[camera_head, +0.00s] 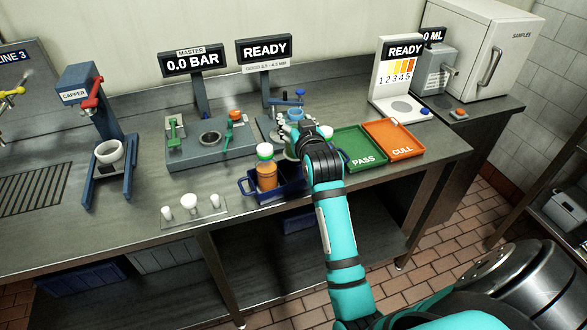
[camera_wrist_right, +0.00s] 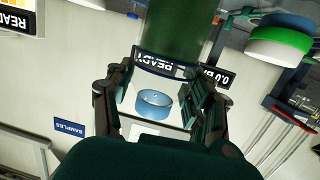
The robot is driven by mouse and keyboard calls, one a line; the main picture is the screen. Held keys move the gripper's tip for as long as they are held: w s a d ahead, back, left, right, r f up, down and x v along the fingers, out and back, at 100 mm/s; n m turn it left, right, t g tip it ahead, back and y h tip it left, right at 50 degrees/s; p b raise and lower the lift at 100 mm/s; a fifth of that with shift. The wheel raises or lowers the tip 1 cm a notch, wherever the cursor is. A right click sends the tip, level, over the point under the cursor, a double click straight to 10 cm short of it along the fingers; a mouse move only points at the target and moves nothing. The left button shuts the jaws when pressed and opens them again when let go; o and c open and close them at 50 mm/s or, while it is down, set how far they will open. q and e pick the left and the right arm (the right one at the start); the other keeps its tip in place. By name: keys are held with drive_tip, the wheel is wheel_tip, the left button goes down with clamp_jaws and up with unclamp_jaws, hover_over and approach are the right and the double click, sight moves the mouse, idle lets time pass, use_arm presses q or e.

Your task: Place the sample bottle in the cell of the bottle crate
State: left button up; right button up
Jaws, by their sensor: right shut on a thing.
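The bottle crate (camera_head: 249,188) is a dark blue open box at the front edge of the bench. An amber bottle (camera_head: 266,172) with a green and white cap stands upright in it; such a cap (camera_wrist_right: 280,45) also shows in the right wrist view. My right gripper (camera_head: 297,138) is behind and right of the crate, shut on what looks like the sample bottle. My own arm hides most of it in the head view. In the right wrist view, a blue ring (camera_wrist_right: 153,104) shows between the fingers (camera_wrist_right: 158,105). My left gripper is out of view.
A green PASS tray (camera_head: 350,143) and an orange CULL tray (camera_head: 392,139) lie right of my right forearm. A grey fixture (camera_head: 186,155) stands behind the crate. A plate with several white knobs (camera_head: 191,212) lies left of it. The capper (camera_head: 84,95) is farther left.

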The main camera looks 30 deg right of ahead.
wheel_tip(320, 180, down, 5)
drive_tip(key=shift+d+f+p, duration=0.15)
drive_tip(key=shift+p, duration=0.25)
wheel_tip(320, 180, down, 4)
drive_tip(key=shift+f+p, duration=0.25)
drive_tip(key=shift+p, duration=0.05)
drive_tip(key=shift+f, duration=0.15)
drive_tip(key=o, duration=1.2)
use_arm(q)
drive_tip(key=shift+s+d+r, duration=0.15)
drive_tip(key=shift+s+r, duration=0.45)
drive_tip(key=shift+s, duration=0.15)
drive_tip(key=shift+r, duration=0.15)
use_arm(e)
drive_tip(key=shift+r, duration=0.2)
